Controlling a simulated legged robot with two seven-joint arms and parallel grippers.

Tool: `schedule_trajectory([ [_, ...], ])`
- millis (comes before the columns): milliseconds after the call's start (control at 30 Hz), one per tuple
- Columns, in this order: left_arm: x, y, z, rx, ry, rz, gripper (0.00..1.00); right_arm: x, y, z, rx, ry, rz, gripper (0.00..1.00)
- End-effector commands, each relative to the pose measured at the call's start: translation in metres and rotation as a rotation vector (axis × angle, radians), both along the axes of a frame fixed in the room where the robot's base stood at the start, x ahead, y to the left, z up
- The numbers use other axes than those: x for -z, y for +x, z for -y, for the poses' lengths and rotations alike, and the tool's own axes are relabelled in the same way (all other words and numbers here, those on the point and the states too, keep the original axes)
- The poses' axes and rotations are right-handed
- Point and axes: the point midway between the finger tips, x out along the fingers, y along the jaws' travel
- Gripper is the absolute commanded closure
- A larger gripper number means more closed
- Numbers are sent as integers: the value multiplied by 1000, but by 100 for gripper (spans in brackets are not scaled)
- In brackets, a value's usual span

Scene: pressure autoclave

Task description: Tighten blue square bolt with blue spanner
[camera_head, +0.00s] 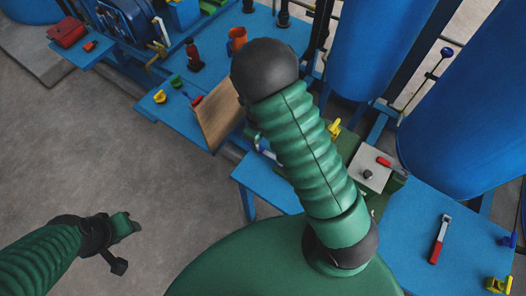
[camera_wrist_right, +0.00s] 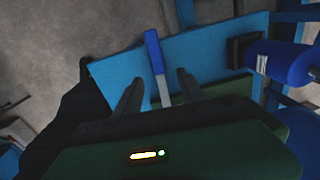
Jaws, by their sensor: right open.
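In the right wrist view the blue spanner (camera_wrist_right: 153,50) shows a blue handle and a grey shaft over a blue table top. My right gripper (camera_wrist_right: 158,78) is open, with its two dark fingers apart on either side of the spanner's grey shaft. I cannot tell whether they touch it. In the head view my green right arm covers much of the middle and hides most of this area. A small dark bolt (camera_head: 368,174) stands on a pale plate; I cannot make out a blue square bolt. My left gripper (camera_head: 122,232) is at the lower left, away from the tables.
The blue table (camera_head: 410,220) holds a red-handled tool (camera_head: 439,240) and a yellow piece (camera_head: 498,285). Big blue tanks (camera_head: 470,120) stand behind it. A wooden board (camera_head: 219,110) leans near the farther bench.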

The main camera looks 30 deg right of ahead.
Motion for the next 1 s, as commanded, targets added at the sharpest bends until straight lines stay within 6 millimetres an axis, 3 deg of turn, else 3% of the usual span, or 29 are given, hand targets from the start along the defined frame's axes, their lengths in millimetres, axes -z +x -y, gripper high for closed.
schedule_trajectory([
  [333,5,0,0,0,0,0,57,52,0,1,1,1,-2,53],
  [600,5,0,0,0,0,0,57,58,0,2,0,1,1,53],
  [1000,5,0,0,0,0,0,57,58,1,2,0,1,1,100],
])
